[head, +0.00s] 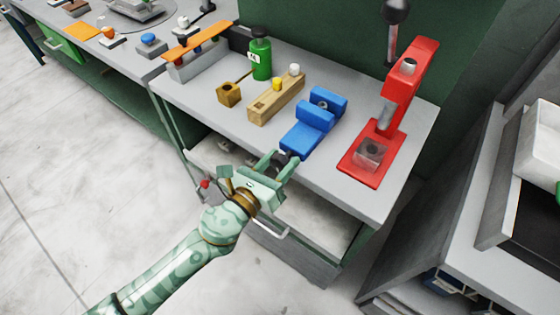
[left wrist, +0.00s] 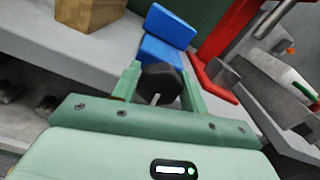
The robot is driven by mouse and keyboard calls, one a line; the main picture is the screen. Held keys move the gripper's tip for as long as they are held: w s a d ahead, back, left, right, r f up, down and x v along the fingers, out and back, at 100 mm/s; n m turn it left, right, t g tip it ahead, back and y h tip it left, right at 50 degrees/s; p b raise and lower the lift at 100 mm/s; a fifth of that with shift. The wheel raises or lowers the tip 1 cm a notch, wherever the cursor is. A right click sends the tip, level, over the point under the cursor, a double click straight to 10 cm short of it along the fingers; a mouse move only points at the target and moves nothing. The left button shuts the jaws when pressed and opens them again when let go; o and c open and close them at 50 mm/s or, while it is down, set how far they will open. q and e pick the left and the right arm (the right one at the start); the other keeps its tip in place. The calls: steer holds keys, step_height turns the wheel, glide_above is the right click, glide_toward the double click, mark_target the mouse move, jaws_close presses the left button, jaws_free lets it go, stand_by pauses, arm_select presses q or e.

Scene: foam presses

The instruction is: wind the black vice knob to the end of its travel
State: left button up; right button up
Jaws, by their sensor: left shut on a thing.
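The blue vice (head: 312,125) sits at the front edge of the grey bench, its two jaws apart with a gap between them. It also shows in the left wrist view (left wrist: 165,50), beyond my fingers. The black vice knob (left wrist: 160,84) is at the vice's near end, between my left gripper's fingers; in the head view it is mostly hidden. My left gripper (head: 282,160) is shut on the knob, with one finger on each side. My right gripper is not in view.
A red press (head: 400,100) with a black ball handle (head: 396,11) stands right of the vice. A wooden block (head: 277,99) and a green bottle (head: 261,55) stand to its left. An open drawer (head: 310,222) lies below the bench edge, near my left arm.

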arm_select(q)
steer(key=o, duration=1)
steer(key=shift+f, duration=0.1)
